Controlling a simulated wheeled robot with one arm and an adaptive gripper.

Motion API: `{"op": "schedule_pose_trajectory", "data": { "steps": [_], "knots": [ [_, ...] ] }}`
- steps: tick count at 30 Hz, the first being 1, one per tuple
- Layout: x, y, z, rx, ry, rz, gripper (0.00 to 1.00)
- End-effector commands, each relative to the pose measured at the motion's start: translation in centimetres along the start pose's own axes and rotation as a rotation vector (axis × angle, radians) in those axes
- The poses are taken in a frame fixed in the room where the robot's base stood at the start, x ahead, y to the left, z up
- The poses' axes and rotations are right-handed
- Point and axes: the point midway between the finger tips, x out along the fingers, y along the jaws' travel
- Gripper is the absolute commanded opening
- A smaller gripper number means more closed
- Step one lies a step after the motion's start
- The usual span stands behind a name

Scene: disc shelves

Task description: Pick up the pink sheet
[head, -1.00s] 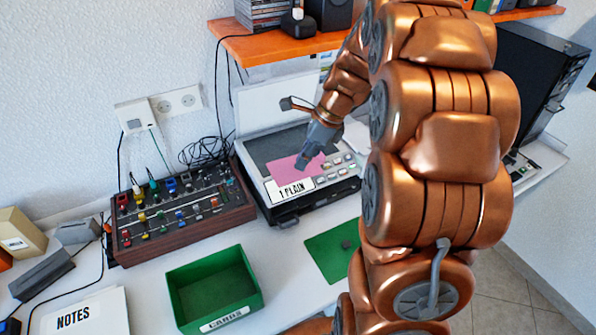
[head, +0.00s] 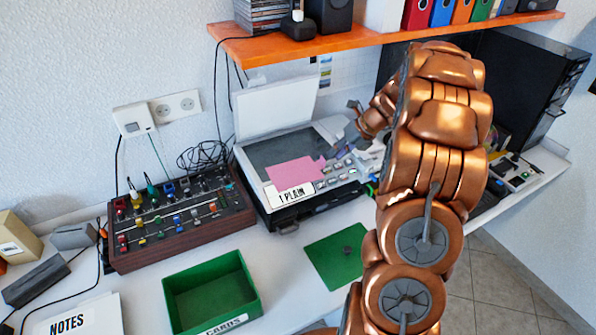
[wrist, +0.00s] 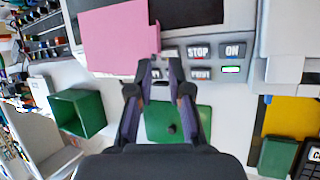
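The pink sheet (head: 294,170) lies on the front left of the flatbed scanner (head: 282,213), partly over the dark glass, with a small tab at its right edge. In the wrist view the sheet (wrist: 112,40) is at the upper left. My gripper (head: 335,153) is above the scanner's button panel, just right of the sheet. In the wrist view my gripper (wrist: 160,70) has its fingertips close together with a narrow gap and nothing visible between them. They point at the area beside the tab; I cannot tell their height above it.
The scanner's white lid (head: 275,105) stands raised behind. A mixer (head: 180,225) with knobs is to the left, a green box (head: 212,290) in front, and a green mat (head: 335,262) at the front right. An orange shelf (head: 370,40) hangs above.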

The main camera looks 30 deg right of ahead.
Motion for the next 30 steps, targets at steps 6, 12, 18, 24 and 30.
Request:
{"op": "schedule_pose_trajectory", "data": {
  "steps": [6,12,18,24,30],
  "knots": [
    [2.5,0.3,0.0,0.000,0.005,0.002,0.19],
    [4.7,0.2,0.0,-0.001,0.002,0.000,0.19],
    [4.9,0.2,0.0,-0.001,0.000,-0.001,0.19],
    [4.8,0.2,0.0,-0.001,0.001,-0.001,0.00],
    [4.8,0.2,0.0,-0.001,0.001,0.000,0.00]
  ]
}}
